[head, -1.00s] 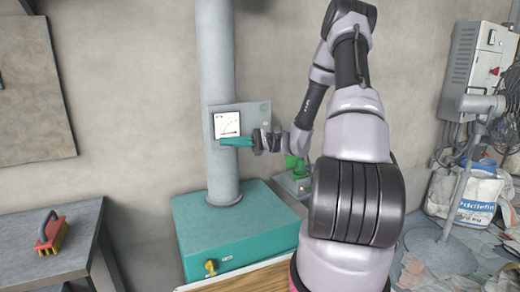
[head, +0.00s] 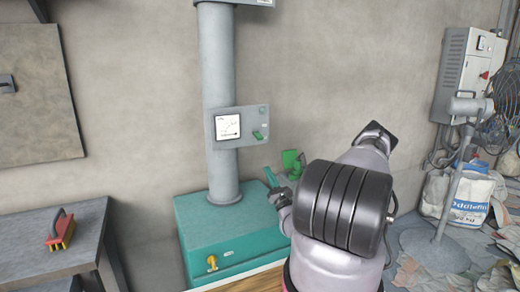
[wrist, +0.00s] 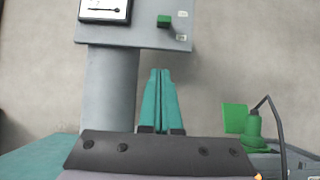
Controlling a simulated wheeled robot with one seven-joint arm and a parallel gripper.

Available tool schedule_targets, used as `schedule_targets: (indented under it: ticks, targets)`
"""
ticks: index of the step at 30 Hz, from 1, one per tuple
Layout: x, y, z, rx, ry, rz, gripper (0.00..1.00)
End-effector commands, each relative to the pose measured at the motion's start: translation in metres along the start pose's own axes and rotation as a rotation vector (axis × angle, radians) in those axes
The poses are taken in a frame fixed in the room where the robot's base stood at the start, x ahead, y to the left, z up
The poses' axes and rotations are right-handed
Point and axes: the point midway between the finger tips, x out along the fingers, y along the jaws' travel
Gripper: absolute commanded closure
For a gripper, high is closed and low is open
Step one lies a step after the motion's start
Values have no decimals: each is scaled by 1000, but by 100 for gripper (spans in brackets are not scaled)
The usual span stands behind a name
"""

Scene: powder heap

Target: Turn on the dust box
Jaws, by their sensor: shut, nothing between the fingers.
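The dust box is a teal box (head: 215,232) with a grey pipe (head: 218,90) rising from it along the wall. A yellow knob (head: 212,263) is on its front. A grey control panel (head: 246,112) with a white dial (head: 228,127) is on the pipe. A green switch (head: 258,135) is at the panel's lower right. The switch also shows in the wrist view (wrist: 164,21). My gripper (head: 268,172) has teal fingers and is below the panel, right of the pipe. In the wrist view its fingers (wrist: 160,72) are together and empty, pointing up below the panel.
A green device (head: 291,162) stands just right of the dust box, partly hidden by my arm. A grey table (head: 70,240) with a red brush (head: 62,232) is at the left. A grey stand (head: 445,190) and white bag (head: 468,198) are at the right.

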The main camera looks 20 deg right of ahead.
Motion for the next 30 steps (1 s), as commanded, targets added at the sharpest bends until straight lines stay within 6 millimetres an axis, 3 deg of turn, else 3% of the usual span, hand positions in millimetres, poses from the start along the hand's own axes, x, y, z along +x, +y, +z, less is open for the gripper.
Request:
schedule_targets:
  ticks: [14,20,30]
  targets:
    - [2,-2,-2,0,3,-12,100]
    - [31,-1,-1,-1,0,-8,100]
    - [103,-2,-1,-3,-1,-8,100]
